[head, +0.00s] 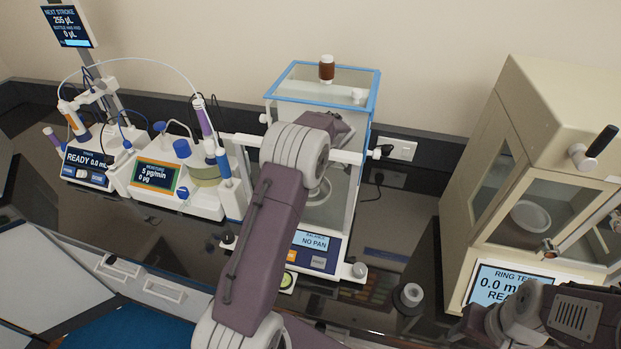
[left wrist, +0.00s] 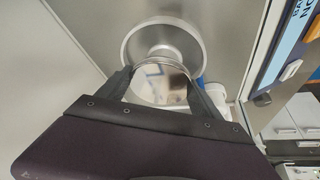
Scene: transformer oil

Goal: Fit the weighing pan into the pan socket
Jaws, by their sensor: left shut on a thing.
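The weighing pan (left wrist: 158,84) is a shiny, mirror-like disc. In the left wrist view my left gripper (left wrist: 160,92) is shut on it, with a dark finger on each side. Just beyond the pan is a round grey ring (left wrist: 134,38) with a raised hub (left wrist: 163,50), which looks like the pan socket. The pan overlaps the hub's near side in this view; I cannot tell whether they touch. In the head view my left arm reaches into the balance (head: 322,82), hiding my gripper and the pan. The balance display (head: 312,241) reads NO PAN.
Glass walls and a blue frame surround the balance chamber closely. Titration units (head: 160,185) stand to the left, and a beige ring tester (head: 560,150) to the right. A small round weight-like object (head: 409,295) sits on the dark bench. My right arm shows at lower right.

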